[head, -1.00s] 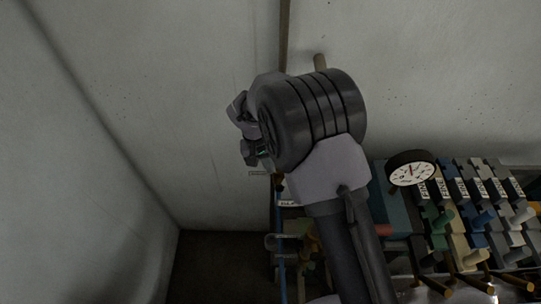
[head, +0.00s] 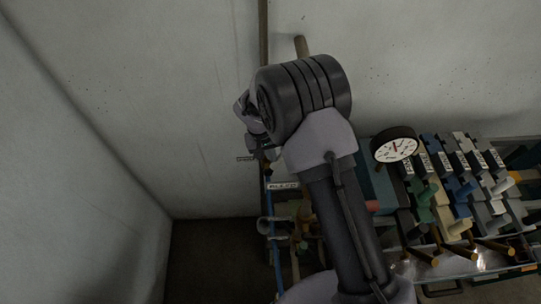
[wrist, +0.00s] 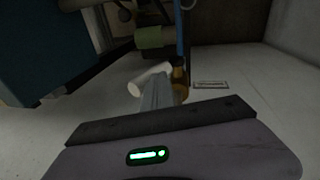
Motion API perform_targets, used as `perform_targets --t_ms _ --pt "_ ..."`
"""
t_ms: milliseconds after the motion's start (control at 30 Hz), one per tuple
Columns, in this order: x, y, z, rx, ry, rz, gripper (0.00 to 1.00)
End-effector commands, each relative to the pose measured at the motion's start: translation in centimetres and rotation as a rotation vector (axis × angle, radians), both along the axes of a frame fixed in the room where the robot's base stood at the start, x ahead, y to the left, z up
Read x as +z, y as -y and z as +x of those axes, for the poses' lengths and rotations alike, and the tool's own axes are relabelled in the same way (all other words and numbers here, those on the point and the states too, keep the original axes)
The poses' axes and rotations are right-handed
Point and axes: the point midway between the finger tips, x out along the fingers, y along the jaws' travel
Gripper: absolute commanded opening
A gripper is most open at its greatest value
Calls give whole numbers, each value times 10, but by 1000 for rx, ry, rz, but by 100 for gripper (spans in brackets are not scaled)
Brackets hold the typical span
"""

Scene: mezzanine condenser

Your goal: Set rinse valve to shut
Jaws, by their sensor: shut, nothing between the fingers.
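A small valve with a brass body (wrist: 181,84) sits on a thin blue upright pipe (wrist: 180,35) in the wrist view; I take it for the rinse valve. A pale round handle (wrist: 150,78) sticks out to its left. A small plate (wrist: 211,85) is on the wall beside it; its text is unreadable. The plate also shows in the head view (head: 245,159). My gripper (wrist: 157,96) is shut and empty, its grey fingers close to the pale handle; I cannot tell whether they touch. In the head view my gripper (head: 256,143) is just above the valve, mostly hidden by my wrist.
At right in the head view are a round gauge (head: 395,146) and a bank of labelled coloured blocks with pegs (head: 455,185). A white label (head: 283,186) is by the blue pipe. A teal block (wrist: 40,50) fills the wrist view's upper left. The left wall is bare.

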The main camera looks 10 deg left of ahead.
Motion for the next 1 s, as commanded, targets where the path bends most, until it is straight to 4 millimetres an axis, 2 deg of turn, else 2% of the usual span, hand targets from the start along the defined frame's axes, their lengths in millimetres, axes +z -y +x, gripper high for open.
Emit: perform_targets --t_ms 600,1000 --pt "-17 44 11 -1 -1 0 0" --pt "-22 57 15 0 0 0 0"
